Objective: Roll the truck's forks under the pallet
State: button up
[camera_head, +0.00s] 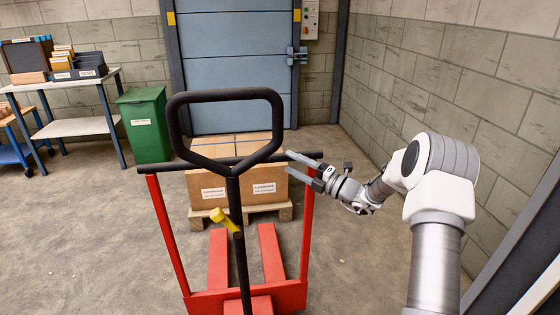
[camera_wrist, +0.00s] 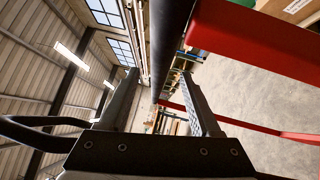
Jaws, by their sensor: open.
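The red pallet truck (camera_head: 292,297) stands in the middle of the head view, with a black loop handle (camera_head: 274,103) and a black crossbar (camera_head: 152,168) on red uprights. Its two red forks (camera_head: 271,254) point at the wooden pallet (camera_head: 286,212). The fork tips lie close in front of the pallet; I cannot tell the exact gap. The pallet carries labelled cardboard boxes (camera_head: 208,184). My gripper (camera_head: 290,163) is open at the crossbar's right end. In the wrist view the black bar (camera_wrist: 168,40) appears between the fingers of my gripper (camera_wrist: 160,74); contact is unclear.
A blue shutter door (camera_head: 235,60) is behind the pallet. A green bin (camera_head: 146,125) and a bench (camera_head: 75,127) with boxes stand at the left. A block wall (camera_head: 480,95) runs close along the right. The floor (camera_head: 100,220) left of the truck is clear.

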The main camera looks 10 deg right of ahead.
aim_at(286, 160)
jog(key=x, duration=0.5)
jog(key=shift+b, duration=0.3)
grip_shut()
dwell(1.1)
